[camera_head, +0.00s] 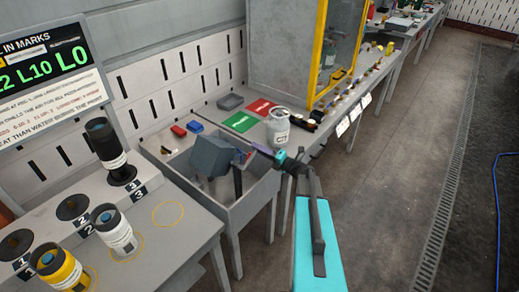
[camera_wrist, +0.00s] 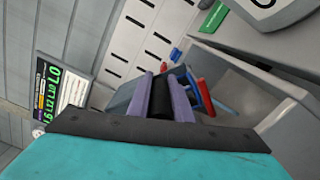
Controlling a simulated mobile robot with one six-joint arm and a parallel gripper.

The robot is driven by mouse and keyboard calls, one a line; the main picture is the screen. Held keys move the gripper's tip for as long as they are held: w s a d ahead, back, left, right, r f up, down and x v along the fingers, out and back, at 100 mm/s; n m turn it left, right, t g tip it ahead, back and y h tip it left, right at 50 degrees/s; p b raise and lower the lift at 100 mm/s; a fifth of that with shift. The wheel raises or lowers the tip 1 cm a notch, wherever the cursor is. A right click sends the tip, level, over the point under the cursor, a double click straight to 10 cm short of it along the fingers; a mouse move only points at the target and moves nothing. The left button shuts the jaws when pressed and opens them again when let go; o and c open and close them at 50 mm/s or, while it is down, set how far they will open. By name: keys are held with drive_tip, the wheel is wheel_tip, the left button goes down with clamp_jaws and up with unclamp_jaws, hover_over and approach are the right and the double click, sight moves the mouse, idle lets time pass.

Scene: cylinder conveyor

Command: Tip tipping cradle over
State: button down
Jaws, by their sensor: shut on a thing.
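The tipping cradle (camera_head: 210,156) is a grey box, visibly tilted, above a grey basin (camera_head: 262,191) at the middle of the head view. My gripper (camera_head: 251,153) reaches in from the right and is at the cradle's right side. In the wrist view, my purple fingers (camera_wrist: 160,98) are shut on a black piece, seemingly the cradle's handle. The grey cradle body (camera_wrist: 122,102) shows behind and left of them. A red bar (camera_wrist: 201,94) stands just right of the fingers. The cradle's inside is hidden.
A white canister (camera_head: 278,128) stands behind my gripper, near green (camera_head: 239,122) and red (camera_head: 260,107) mats. At the left, a black-topped cylinder (camera_head: 104,143), a white one (camera_head: 113,230) and a yellow one (camera_head: 62,271) stand by numbered spots.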

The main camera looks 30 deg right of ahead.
drive_tip(key=shift+a+f, duration=0.15)
drive_tip(key=shift+a, duration=0.05)
drive_tip(key=c, duration=1.6)
unclamp_jaws()
drive_tip(key=shift+w, duration=0.15)
drive_tip(key=shift+d, duration=0.1)
drive_tip(key=b+v, duration=0.4)
drive_tip(key=v, duration=1)
